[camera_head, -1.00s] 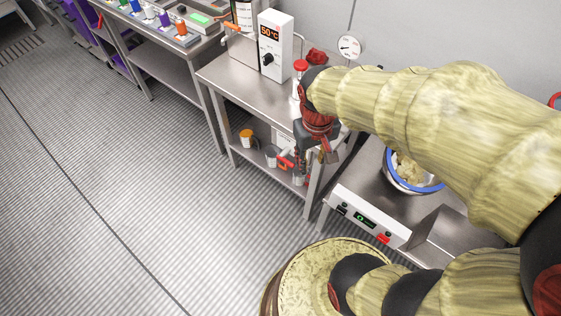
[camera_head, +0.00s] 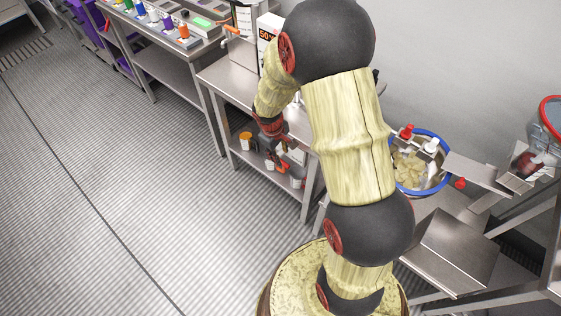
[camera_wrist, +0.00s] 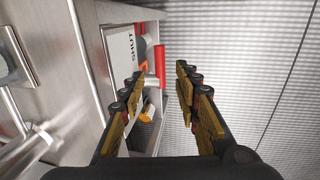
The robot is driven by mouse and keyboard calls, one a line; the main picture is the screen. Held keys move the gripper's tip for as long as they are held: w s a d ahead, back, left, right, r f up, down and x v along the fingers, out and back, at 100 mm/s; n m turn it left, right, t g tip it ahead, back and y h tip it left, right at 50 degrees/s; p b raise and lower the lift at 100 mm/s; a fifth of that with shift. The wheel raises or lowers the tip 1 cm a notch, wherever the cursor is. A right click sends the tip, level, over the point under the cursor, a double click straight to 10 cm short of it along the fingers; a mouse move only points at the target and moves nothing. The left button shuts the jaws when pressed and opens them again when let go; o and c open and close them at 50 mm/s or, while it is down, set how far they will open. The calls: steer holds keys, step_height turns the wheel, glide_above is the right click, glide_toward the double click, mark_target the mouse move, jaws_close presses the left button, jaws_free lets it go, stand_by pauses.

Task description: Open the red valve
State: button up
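A red handle-like part (camera_wrist: 159,65) shows beyond my fingers in the wrist view, beside a white panel marked SHUT (camera_wrist: 122,62). A red part (camera_head: 283,167) also shows at the lower shelf in the head view. I cannot tell for sure that either is the red valve. My gripper (camera_wrist: 160,72) is open and empty, its two fingers wide apart. In the head view my gripper (camera_head: 274,146) is low in front of the steel table's shelf. Contact with the red part is not visible.
The steel table (camera_head: 228,78) carries a white display box (camera_head: 266,28), partly behind my arm. An orange-lidded jar (camera_head: 246,140) stands on its lower shelf (camera_head: 247,157). A blue-rimmed bowl (camera_head: 446,172) is at right. The striped floor (camera_head: 110,170) at left is clear.

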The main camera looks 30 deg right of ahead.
mark_target(283, 162)
steer(key=f, duration=0.2)
steer(key=f+b, duration=0.1)
steer(key=f, duration=0.1)
steer(key=d+f+b, duration=0.1)
steer(key=f, duration=0.1)
steer(key=shift+w+d+f, duration=0.1)
steer(key=shift+w+f, duration=0.1)
steer(key=shift+c, duration=1.3)
jaws_close()
